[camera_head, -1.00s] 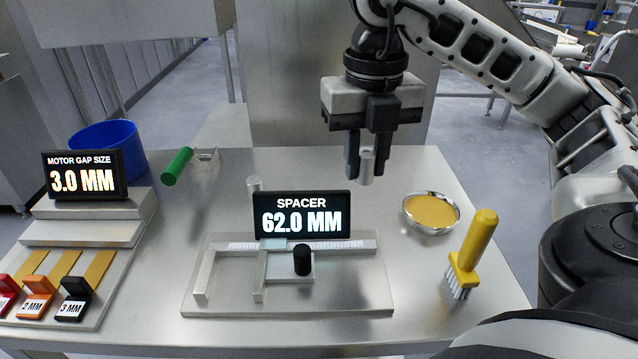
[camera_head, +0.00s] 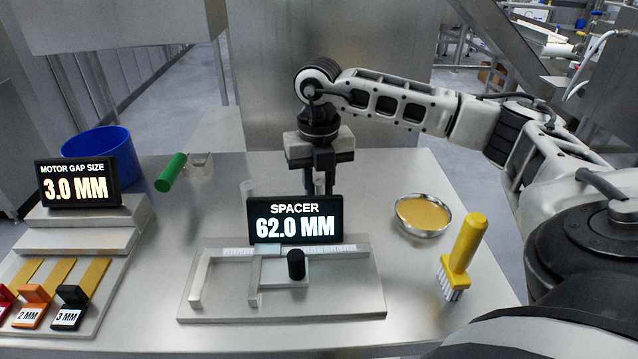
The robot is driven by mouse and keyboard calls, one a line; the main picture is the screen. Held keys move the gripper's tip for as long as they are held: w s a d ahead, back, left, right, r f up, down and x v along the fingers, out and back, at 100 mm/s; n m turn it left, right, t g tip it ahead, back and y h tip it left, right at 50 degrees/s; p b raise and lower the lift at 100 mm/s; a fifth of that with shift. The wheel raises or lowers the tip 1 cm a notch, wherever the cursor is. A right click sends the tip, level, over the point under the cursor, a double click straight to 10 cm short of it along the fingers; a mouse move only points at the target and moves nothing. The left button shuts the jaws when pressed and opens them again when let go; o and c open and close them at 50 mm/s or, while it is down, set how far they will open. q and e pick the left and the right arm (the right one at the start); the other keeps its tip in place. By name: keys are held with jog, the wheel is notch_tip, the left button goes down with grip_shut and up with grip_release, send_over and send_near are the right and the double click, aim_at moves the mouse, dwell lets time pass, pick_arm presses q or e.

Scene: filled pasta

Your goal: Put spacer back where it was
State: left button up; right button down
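My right gripper (camera_head: 320,182) hangs down behind the spacer display (camera_head: 295,219), which reads 62.0 MM. It is shut on a small grey metal cylinder, the spacer (camera_head: 319,184). The display hides the fingertips and the cylinder's lower end, so I cannot tell whether it touches the table. My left gripper is not in view.
A measuring fixture (camera_head: 350,290) with a black knob (camera_head: 296,264) lies in front. A bowl of yellow powder (camera_head: 423,214) and yellow brush (camera_head: 463,255) are at right. A green-handled tool (camera_head: 171,172), blue bucket (camera_head: 104,150) and motor gap display (camera_head: 78,183) are at left.

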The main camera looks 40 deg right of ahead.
aim_at(319, 180)
jog(key=shift+f, duration=0.2)
jog(key=shift+f, duration=0.15)
jog(key=c, duration=1.2)
grip_release()
notch_tip(319, 180, up, 12)
jog(key=shift+r, duration=0.25)
